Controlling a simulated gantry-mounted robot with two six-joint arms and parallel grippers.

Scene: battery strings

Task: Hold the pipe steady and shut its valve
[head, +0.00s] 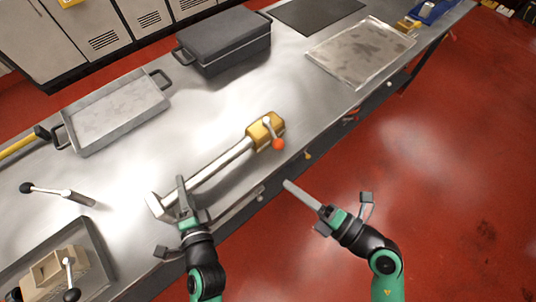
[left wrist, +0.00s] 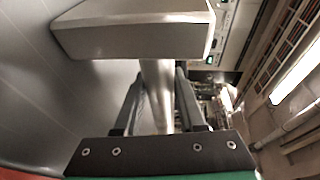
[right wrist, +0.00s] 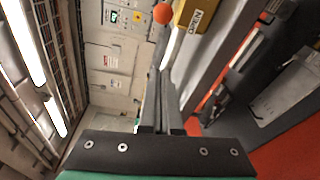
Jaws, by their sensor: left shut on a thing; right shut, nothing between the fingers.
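The silver pipe (head: 222,163) lies slantwise on the bench, with a flat end piece at its near left end. That end piece (left wrist: 135,30) fills the top of the left wrist view. A brass valve body (head: 256,138) sits at the pipe's far end. Its lever ends in an orange knob (head: 278,144) and points toward the bench's front edge, roughly across the pipe. My left gripper (head: 183,190) is shut on the pipe (left wrist: 157,90) near the end piece. My right gripper (head: 289,184) is shut and empty, off the front edge, apart from the orange knob (right wrist: 162,13).
A shallow grey tray (head: 160,103) and a dark lidded box (head: 225,45) stand behind the pipe. A lever tool (head: 60,192) and a tray (head: 105,275) lie at the left. A flat metal tray (head: 318,62) lies at the back right. Bench around the valve is clear.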

